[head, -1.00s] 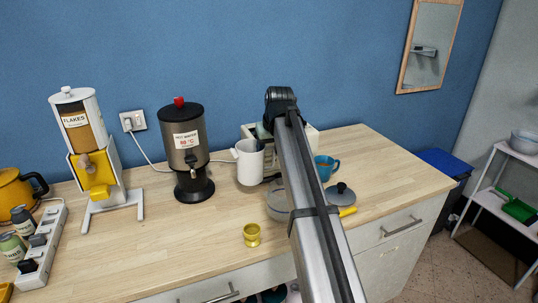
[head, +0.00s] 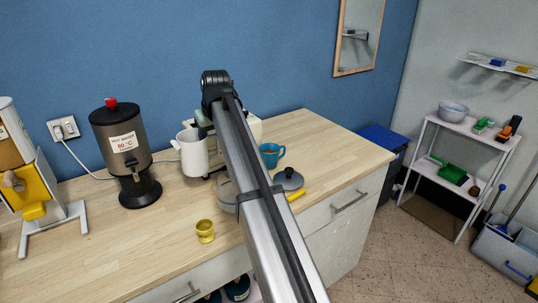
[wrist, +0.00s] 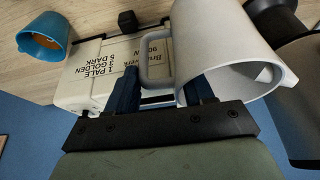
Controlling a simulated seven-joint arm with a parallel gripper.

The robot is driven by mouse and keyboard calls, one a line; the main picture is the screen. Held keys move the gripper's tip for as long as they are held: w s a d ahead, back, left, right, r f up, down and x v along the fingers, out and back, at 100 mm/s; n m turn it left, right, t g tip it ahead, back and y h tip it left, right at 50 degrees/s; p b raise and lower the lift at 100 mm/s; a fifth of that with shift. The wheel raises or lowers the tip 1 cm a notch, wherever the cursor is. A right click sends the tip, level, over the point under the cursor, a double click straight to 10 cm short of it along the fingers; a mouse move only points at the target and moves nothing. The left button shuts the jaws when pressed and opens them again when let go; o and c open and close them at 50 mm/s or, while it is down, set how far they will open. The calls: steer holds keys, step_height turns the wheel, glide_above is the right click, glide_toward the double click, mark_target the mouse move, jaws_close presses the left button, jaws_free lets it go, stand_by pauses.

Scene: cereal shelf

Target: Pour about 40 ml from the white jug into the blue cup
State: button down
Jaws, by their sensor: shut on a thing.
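The white jug (head: 194,153) is left of the end of my arm in the head view. It looks roughly upright, just in front of the toaster; I cannot tell whether its base touches the counter. In the wrist view the jug (wrist: 222,42) is large, with its open rim at the lower right and its handle between my fingers. My gripper (wrist: 163,90) is shut on this handle. The blue cup (head: 270,154) stands upright on the counter, right of my arm, apart from the jug. The cup (wrist: 42,37) holds something orange-brown in the wrist view.
The toaster (wrist: 95,70) is between jug and cup, partly hidden. A dark hot water dispenser (head: 125,155) stands left of the jug. A grey-lidded pot (head: 289,180) is in front of the cup; a gold cup (head: 205,230) is near the front edge. The counter's right end is clear.

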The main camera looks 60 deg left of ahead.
stand_by(0.3)
steer(key=w+d+r+m+t, duration=0.1)
steer(key=w+r, duration=0.2)
steer(key=w, duration=0.5)
steer(key=w+d+r+m, duration=0.1)
steer(key=w+r, duration=0.2)
steer(key=w, duration=0.4)
steer(key=w+d+f+m+t, duration=0.15)
steer(key=w+f, duration=0.25)
steer(key=w, duration=0.8)
steer(key=w+d+f+m, duration=0.1)
steer(key=w+f+m, duration=0.25)
steer(key=w, duration=0.95)
step_height(320, 180, down, 7)
steer(key=n+g, duration=0.1)
steer(key=n, duration=0.3)
steer(key=shift+w+d, duration=0.15)
steer(key=shift+w, duration=0.3)
steer(key=shift+s+r, duration=0.1)
steer(key=shift+r, duration=0.05)
steer(key=s+a+r+n+t+h, duration=0.1)
steer(key=s+a+r+t+h, duration=0.1)
steer(key=s+r+t, duration=0.5)
steer(key=shift+r+n, duration=0.3)
steer(key=shift+r, duration=0.4)
steer(key=shift+s+a+r+t, duration=0.1)
steer(key=shift+s+r+t, duration=0.1)
steer(key=shift+s+t, duration=0.5)
